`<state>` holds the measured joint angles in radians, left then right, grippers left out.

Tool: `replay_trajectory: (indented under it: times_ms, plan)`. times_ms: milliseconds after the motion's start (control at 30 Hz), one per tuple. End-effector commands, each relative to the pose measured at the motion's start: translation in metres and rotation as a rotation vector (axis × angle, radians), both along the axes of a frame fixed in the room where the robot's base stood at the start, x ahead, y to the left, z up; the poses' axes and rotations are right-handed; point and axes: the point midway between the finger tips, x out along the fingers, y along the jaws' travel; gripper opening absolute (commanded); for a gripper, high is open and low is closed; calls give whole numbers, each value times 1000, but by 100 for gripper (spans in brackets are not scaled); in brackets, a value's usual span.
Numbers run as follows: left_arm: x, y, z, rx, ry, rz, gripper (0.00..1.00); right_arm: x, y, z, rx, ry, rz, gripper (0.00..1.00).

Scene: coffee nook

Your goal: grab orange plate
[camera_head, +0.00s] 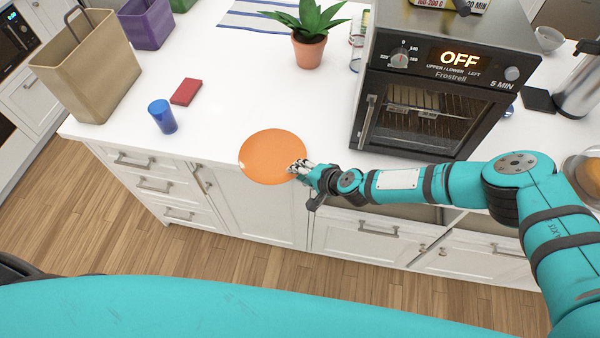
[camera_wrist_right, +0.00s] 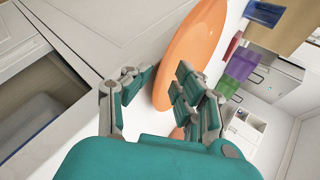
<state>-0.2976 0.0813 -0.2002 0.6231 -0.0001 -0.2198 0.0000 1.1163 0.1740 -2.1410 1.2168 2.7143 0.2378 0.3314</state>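The orange plate (camera_head: 268,155) lies at the front edge of the white counter, its near rim sticking out past the edge. In the head view my right gripper (camera_head: 300,168) is at the plate's near right rim. In the right wrist view the plate (camera_wrist_right: 190,45) reaches down between the spread fingers of this gripper (camera_wrist_right: 165,85). One finger is on the cabinet side of the rim and the others are on the upper side, with a gap between them. I cannot see firm contact. My left gripper is not in view.
A blue cup (camera_head: 162,116), a red block (camera_head: 186,92) and a beige bag (camera_head: 88,68) stand left of the plate. A potted plant (camera_head: 308,50) is behind it. A black oven (camera_head: 440,85) stands to the right. The counter around the plate's far side is clear.

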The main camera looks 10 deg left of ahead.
Motion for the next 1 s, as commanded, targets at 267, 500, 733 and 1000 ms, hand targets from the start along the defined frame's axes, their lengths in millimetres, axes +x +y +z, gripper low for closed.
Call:
replay_trajectory:
  times_ms: [267,500,733,1000]
  plan:
    - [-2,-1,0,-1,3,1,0,0,-1,-1,-1,0,-1,33]
    - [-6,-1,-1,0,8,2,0,-2,-6,5,-2,-2,0,33]
    - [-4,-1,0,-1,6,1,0,-18,-30,28,-1,-1,0,33]
    - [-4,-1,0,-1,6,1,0,-40,-63,59,-1,-1,0,33]
